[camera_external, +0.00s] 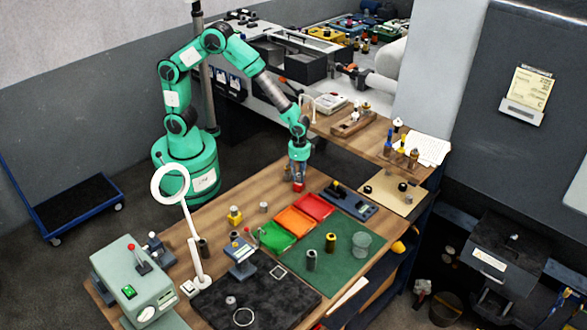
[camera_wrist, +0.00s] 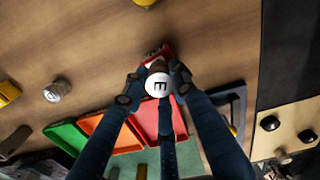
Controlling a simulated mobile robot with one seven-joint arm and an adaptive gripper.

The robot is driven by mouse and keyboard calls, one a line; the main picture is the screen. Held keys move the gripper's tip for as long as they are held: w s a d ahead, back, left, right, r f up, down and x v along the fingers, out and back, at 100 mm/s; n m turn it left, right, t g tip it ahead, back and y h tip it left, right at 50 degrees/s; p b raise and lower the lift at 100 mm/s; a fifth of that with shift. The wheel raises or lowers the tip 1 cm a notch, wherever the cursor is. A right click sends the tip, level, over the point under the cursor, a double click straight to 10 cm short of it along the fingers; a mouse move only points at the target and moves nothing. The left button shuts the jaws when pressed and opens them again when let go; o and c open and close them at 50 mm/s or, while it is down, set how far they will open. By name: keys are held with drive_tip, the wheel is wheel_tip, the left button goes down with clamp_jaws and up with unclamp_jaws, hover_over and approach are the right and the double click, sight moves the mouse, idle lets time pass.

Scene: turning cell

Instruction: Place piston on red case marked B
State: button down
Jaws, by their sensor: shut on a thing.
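My gripper (camera_external: 298,178) points down above the wooden bench, just behind the red case. I cannot tell if this is the piston. The red case (camera_external: 316,206) is a shallow tray at the right end of a row of three; it also shows in the wrist view (camera_wrist: 178,118), partly behind my fingers. No letter B is readable on it. A small silvery cylinder (camera_wrist: 57,91) stands apart on the wood.
The orange tray (camera_external: 294,221) and green tray (camera_external: 275,237) adjoin the red one. A yellow part (camera_external: 235,215) stands left. A white ring lamp (camera_external: 170,184) rises at the left edge.

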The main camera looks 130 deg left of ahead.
sight(299, 175)
drive_tip(key=shift+f, duration=0.35)
drive_tip(key=shift+f, duration=0.15)
drive_tip(key=c, duration=1.4)
unclamp_jaws()
wheel_tip(299, 175, up, 12)
drive_tip(key=shift+r+p, duration=0.15)
drive_tip(key=shift+p, duration=0.15)
drive_tip(key=shift+r, duration=0.1)
